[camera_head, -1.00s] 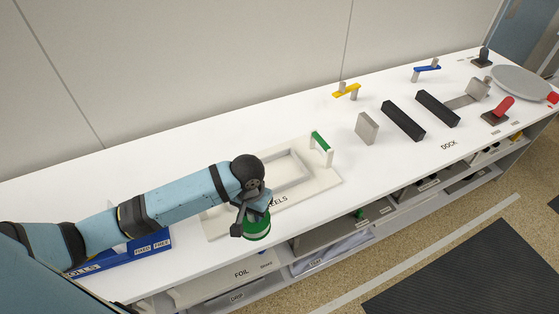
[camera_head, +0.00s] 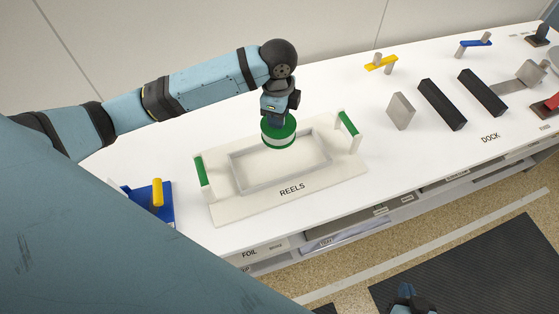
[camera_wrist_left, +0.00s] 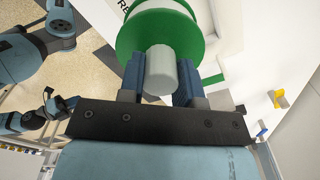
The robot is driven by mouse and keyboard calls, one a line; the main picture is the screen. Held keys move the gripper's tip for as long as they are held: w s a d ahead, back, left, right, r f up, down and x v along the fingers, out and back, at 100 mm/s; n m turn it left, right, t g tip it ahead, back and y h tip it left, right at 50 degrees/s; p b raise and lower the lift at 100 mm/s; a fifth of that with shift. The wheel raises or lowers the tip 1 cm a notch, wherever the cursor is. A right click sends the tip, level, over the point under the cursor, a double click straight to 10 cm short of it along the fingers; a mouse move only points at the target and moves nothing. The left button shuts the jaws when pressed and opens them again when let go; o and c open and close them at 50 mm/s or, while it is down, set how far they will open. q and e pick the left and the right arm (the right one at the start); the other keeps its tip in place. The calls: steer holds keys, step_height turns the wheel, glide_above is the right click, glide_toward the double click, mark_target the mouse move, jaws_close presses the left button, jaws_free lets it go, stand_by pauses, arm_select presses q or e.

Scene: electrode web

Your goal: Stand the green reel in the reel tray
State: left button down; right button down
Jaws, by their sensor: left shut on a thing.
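The green reel (camera_head: 279,134) has green flanges and a pale band between them. My left gripper (camera_head: 277,120) is shut on its grey hub and holds it upright over the back part of the reel tray. In the left wrist view the green reel (camera_wrist_left: 160,32) shows with its hub between the two blue fingers of the left gripper (camera_wrist_left: 160,78). The white reel tray (camera_head: 235,205), labelled REELS, has a raised rectangular frame and green-topped handles at both ends. Whether the reel touches the frame is unclear. My right gripper (camera_head: 405,292) is low at the bottom edge, far from the tray.
To the right are a grey block (camera_head: 401,111), two black bars (camera_head: 442,104) and a yellow-topped handle (camera_head: 381,63). The table is clear behind the tray.

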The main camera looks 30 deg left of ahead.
arm_select(q)
steer(key=r+m, duration=0.1)
steer(key=w+r+m, duration=0.1)
steer(key=m, duration=0.1)
steer(key=r+m, duration=0.1)
steer(key=m, duration=0.1)
steer(key=shift+w+a, duration=0.3)
steer(key=shift+w+r+m+b, duration=0.1)
steer(key=shift+r+m+b, duration=0.2)
steer(key=shift+m, duration=0.3)
steer(key=shift+f+p, duration=0.45)
steer(key=shift+f, duration=9.5)
steer(key=shift+f, duration=0.1)
steer(key=c, duration=0.8)
jaws_free()
